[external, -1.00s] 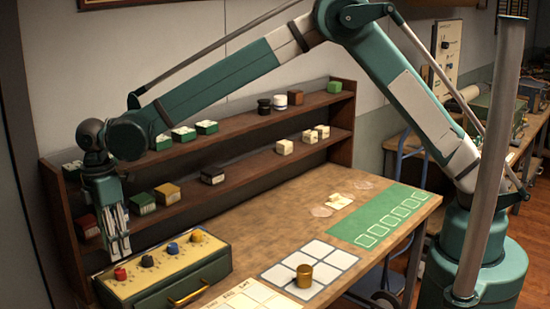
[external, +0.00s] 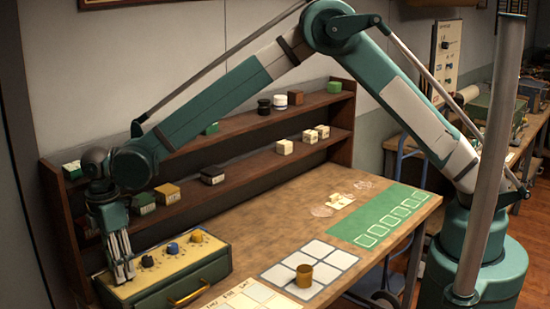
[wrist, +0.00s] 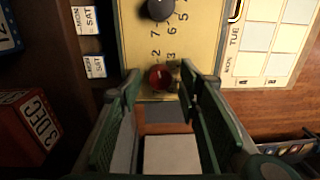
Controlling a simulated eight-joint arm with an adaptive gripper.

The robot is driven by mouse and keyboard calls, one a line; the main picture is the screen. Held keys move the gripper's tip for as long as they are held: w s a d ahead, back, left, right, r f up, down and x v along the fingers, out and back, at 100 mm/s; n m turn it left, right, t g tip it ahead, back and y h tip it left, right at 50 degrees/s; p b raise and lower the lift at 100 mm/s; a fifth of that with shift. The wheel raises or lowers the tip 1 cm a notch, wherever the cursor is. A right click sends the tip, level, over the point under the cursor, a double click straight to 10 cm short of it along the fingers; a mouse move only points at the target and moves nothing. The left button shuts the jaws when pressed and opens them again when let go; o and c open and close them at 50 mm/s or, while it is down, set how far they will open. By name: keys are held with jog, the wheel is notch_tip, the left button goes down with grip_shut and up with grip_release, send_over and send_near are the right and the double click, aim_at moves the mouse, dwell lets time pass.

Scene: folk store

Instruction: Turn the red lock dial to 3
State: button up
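The red lock dial (wrist: 160,76) sits at the end of the yellow panel (wrist: 158,45) of a green lock box (external: 180,288). In the wrist view it lies between the two fingertips of my gripper (wrist: 159,80), with a gap on each side. The fingers are open and point down at the panel. In the external view my gripper (external: 123,278) hides the red dial. Printed numbers, among them 2, 3, 6 and 7, show beside the dial in the wrist view. I cannot tell which number the dial points to.
A black dial (external: 147,261), a blue dial (external: 172,249) and a yellow dial (external: 197,236) stand in a row on the panel. A wooden shelf (external: 260,155) with small boxes stands close behind. A brass cup (external: 304,276) stands on a white grid to the right.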

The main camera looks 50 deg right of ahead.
jog(key=shift+f, duration=0.4)
jog(key=c, duration=0.9)
jog(key=shift+m+b, duration=0.4)
jog(key=shift+m, duration=0.1)
jog(key=m+b, duration=0.2)
jog(key=m, duration=0.1)
jog(key=shift+f, duration=0.1)
jog(key=shift+d+m+b, duration=0.1)
jog(key=shift+m+b, duration=0.85)
jog(key=shift+m, duration=1.05)
